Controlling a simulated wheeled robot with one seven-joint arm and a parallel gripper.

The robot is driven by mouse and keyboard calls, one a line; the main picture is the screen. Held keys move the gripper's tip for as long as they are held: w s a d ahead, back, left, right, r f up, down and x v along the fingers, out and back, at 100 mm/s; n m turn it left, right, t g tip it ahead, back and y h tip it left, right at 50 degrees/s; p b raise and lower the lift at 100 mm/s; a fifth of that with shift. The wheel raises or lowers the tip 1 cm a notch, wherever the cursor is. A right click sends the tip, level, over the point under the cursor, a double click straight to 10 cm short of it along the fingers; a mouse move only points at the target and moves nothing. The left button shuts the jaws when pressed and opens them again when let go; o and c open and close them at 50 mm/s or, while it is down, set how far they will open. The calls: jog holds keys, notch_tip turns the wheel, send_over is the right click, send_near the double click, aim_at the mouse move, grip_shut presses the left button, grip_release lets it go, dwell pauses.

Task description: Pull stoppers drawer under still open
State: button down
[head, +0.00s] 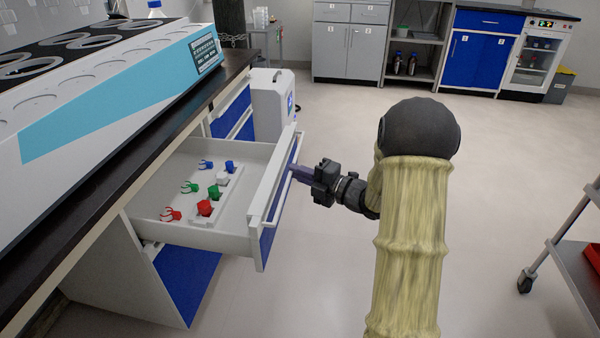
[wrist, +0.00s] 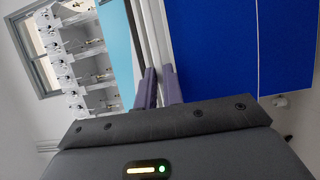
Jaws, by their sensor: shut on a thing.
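The stoppers drawer (head: 160,228) stands pulled out from the cabinet under the bench with the still. Its front is blue with a white frame and a long pale handle (head: 281,196). Inside lie red, green and blue stoppers (head: 205,207) and matching clips, some on a white holder. My gripper (head: 300,173) is at the drawer's front, shut on the handle near its far end. In the wrist view the two purple fingers (wrist: 160,88) close around the pale handle bar, next to the blue front panel (wrist: 215,50). The exact contact is small in view.
The white and light-blue still (head: 120,95) sits on the dark bench top above the drawer. A white wheeled unit (head: 272,105) stands behind the drawer. A cart (head: 570,250) is at the right. The floor between is clear.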

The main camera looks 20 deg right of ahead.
jog(key=c, duration=1.5)
grip_release()
jog(key=p+v, duration=0.3)
jog(key=v, duration=1.4)
jog(key=shift+s+d, duration=0.15)
